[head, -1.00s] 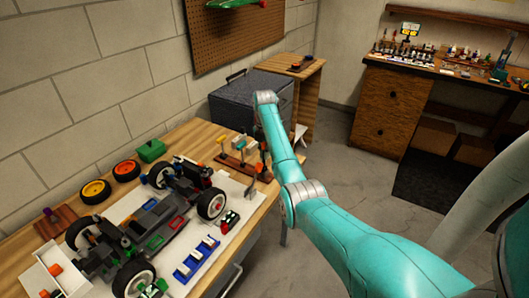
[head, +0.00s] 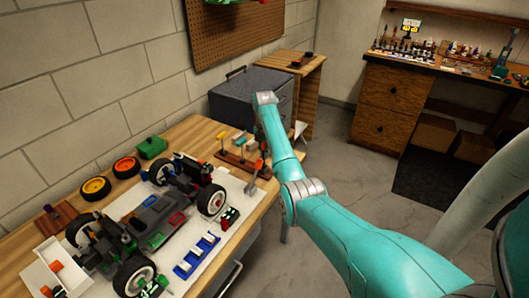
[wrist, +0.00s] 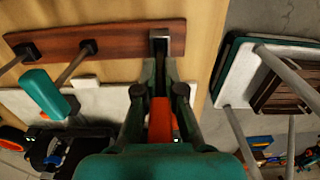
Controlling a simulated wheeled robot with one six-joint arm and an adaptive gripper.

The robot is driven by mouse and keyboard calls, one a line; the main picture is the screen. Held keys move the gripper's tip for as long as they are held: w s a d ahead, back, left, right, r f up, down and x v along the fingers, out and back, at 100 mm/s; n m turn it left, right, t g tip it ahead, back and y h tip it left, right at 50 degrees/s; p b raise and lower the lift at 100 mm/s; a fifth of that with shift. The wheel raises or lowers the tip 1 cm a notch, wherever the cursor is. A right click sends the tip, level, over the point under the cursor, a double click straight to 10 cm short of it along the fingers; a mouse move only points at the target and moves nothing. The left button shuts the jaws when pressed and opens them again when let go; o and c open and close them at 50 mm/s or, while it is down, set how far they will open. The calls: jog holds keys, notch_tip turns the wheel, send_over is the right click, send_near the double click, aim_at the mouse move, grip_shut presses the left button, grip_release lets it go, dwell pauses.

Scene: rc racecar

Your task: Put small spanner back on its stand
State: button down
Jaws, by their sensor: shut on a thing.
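My gripper (wrist: 160,85) is shut on a tool with an orange-red handle (wrist: 160,122), which looks like the small spanner; its far end is hard to make out. The stand is a dark red-brown wooden board (wrist: 120,36) with upright posts; it also shows in the head view (head: 231,160). My fingertips are close to the stand's right end, by a grey bracket (wrist: 159,41). I cannot tell whether the tool touches the bracket. A teal-handled tool (wrist: 45,94) is on the stand to the left. In the head view my arm partly hides the gripper.
A toy race car (head: 150,215) stands on the white mat left of the stand. Blue parts trays (head: 197,255), orange and yellow wheels (head: 95,188) and a green box (head: 152,147) are on the workbench. A dark grey cabinet (head: 245,95) stands behind. Floor lies right of the bench.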

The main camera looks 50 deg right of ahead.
jog(key=shift+f, duration=0.1)
jog(key=c, duration=1.2)
grip_release()
jog(key=shift+r, duration=3.75)
